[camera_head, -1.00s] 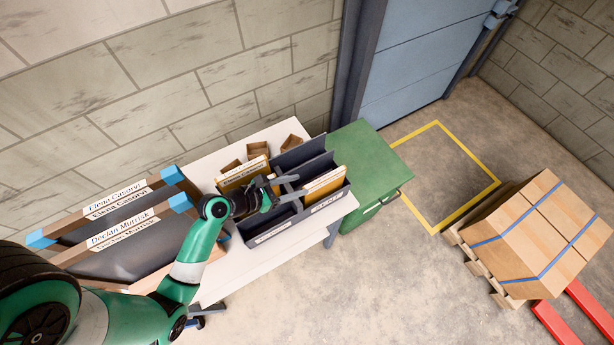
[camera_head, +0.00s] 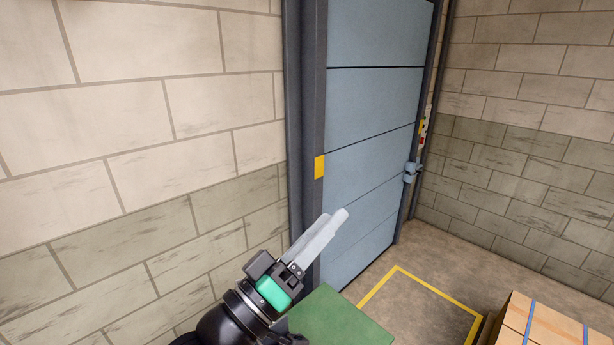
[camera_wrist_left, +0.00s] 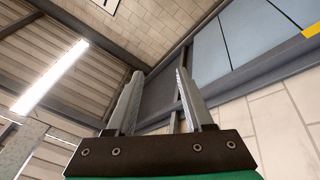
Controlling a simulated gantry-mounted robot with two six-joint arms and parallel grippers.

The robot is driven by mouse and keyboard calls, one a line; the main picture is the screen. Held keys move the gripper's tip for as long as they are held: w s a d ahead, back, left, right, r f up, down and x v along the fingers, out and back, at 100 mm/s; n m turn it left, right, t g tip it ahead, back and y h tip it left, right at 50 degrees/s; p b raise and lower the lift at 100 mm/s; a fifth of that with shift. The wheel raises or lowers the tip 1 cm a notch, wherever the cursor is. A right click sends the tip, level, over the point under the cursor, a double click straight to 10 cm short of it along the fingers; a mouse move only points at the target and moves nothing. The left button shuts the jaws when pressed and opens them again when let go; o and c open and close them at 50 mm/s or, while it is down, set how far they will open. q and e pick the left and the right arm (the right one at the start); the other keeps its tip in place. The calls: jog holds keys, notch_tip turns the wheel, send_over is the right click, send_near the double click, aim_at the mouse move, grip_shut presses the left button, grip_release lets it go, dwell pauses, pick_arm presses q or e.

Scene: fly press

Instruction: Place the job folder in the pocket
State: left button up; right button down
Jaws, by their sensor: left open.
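My left gripper (camera_head: 331,217) is raised in front of the wall and the blue door in the head view, its pale fingers pointing up and to the right. In the left wrist view the two fingers (camera_wrist_left: 158,74) stand apart with nothing between them, so it is open and empty. No job folder and no pocket show in either view now. My right gripper is not in view.
A green cabinet top (camera_head: 335,322) lies below the gripper at the bottom edge. The blue door (camera_head: 375,130) is behind it. A yellow floor outline (camera_head: 430,288) marks bare floor to the right. Strapped cartons (camera_head: 545,325) are at the bottom right.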

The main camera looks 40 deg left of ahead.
pick_arm(q)
jog(key=s+d+r+m+t, duration=0.2)
jog(key=s+r+m, duration=0.2)
jog(key=r, duration=0.4)
jog(key=s+d+r+m+t, duration=0.3)
jog(key=s+r+m, duration=0.1)
jog(key=r, duration=0.5)
jog(key=shift+s+r+m+h, duration=0.15)
jog(key=shift+s+m+h, duration=0.25)
jog(key=shift+s, duration=0.25)
notch_tip(320, 180, up, 11)
jog(key=p, duration=1.1)
jog(key=shift+w, duration=0.1)
